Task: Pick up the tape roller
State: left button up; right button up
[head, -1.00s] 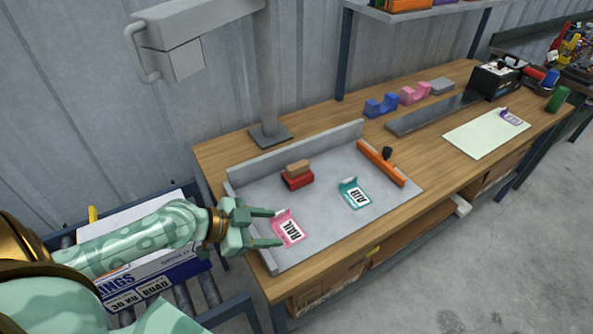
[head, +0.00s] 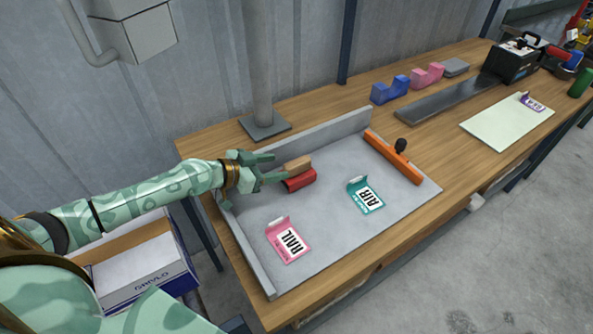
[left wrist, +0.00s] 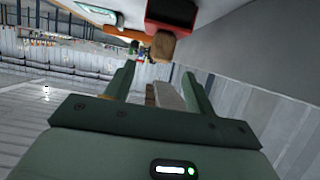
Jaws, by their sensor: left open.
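The tape roller appears to be the red piece (head: 302,181) with a tan wooden block-like handle (head: 297,164), lying on the grey tray (head: 330,212). In the left wrist view its red part (left wrist: 178,14) and wooden end (left wrist: 163,46) show at the top, just beyond the fingers. My left gripper (head: 279,167) is open, its fingers pointing at the wooden part from the left. It also shows in the left wrist view (left wrist: 158,70), with no held object visible. I cannot tell whether a fingertip touches the handle. My right gripper is not in view.
The tray has a raised back wall (head: 320,143) and a left rim. A pink RAIL card (head: 289,240), a teal AIR card (head: 365,196) and an orange bar (head: 393,157) with a black knob lie on it. A grey post (head: 257,70) stands behind.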

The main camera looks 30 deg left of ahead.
aim_at(290, 164)
pick_arm(q)
jog(key=x, duration=0.2)
jog(key=shift+w+d+f, duration=0.2)
jog(key=shift+w, duration=0.1)
jog(key=shift+w+d+f, duration=0.1)
jog(key=shift+w+d, duration=0.05)
jog(key=shift+w, duration=0.05)
jog(key=x, duration=0.4)
jog(key=shift+w+d+f, duration=0.1)
jog(key=shift+w, duration=0.2)
jog(key=shift+w+d, duration=0.1)
jog(key=shift+w, duration=0.05)
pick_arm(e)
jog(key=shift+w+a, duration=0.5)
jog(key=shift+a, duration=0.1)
pick_arm(q)
grip_shut()
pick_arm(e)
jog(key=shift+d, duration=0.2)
